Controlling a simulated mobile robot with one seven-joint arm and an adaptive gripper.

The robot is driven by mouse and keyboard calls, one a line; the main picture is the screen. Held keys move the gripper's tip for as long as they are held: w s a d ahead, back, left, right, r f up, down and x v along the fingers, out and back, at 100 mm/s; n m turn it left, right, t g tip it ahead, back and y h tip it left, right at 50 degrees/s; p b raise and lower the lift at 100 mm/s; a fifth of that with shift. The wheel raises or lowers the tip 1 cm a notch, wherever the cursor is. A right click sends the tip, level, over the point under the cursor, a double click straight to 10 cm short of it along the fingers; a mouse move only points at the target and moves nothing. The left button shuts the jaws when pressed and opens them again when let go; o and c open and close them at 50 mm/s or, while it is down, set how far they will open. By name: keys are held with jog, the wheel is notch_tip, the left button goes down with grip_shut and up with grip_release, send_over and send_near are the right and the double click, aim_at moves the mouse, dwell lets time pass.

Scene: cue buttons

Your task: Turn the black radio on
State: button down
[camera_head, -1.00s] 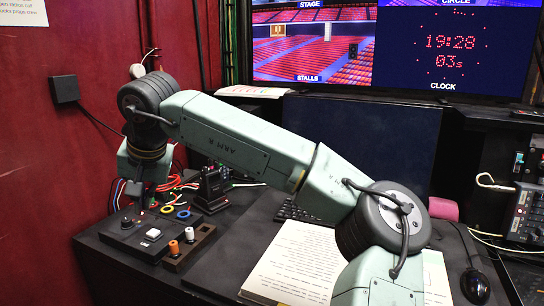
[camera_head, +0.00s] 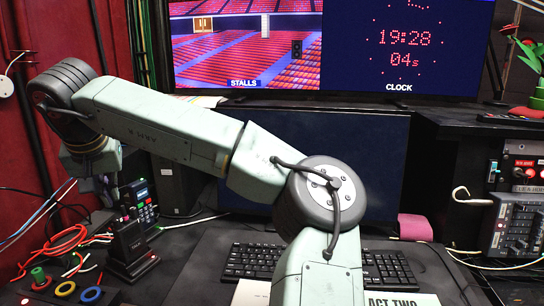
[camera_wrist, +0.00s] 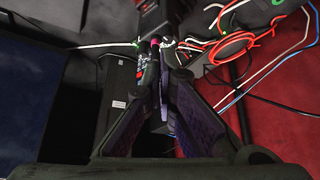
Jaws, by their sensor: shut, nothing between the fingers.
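The black radio (camera_head: 128,238) stands upright in a dark base at the left of the desk in the head view. In the wrist view, a dark body that looks like it (camera_wrist: 152,14) shows at the top edge, just beyond the fingertips. My gripper (camera_wrist: 158,52) is shut and empty. In the head view it hangs at the left (camera_head: 110,196), just above and left of the radio, partly hidden by my wrist. I cannot tell whether the fingertips touch anything.
A keypad device (camera_head: 141,201) stands close behind the radio. Red and white cables (camera_head: 62,245) and coloured rings (camera_head: 64,289) lie to the left. A keyboard (camera_head: 250,262) and a monitor (camera_head: 270,150) are to the right, behind my arm.

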jog(key=b, duration=0.5)
send_over(115, 229)
jog(key=s+d, duration=0.2)
jog(key=d, duration=0.1)
jog(key=shift+f, duration=2.15)
jog(key=shift+a+f, duration=0.25)
jog(key=shift+f, duration=1.05)
jog(key=shift+w+a+p, duration=0.35)
jog(key=shift+p, duration=0.15)
jog(key=shift+s+a+p, duration=0.2)
jog(key=shift+a+p, duration=0.05)
jog(key=shift+p, duration=1.1)
jog(key=shift+a+p, duration=0.3)
jog(key=shift+p, duration=0.45)
jog(key=shift+s, duration=0.15)
jog(key=shift+s, duration=0.25)
notch_tip(115, 229, up, 6)
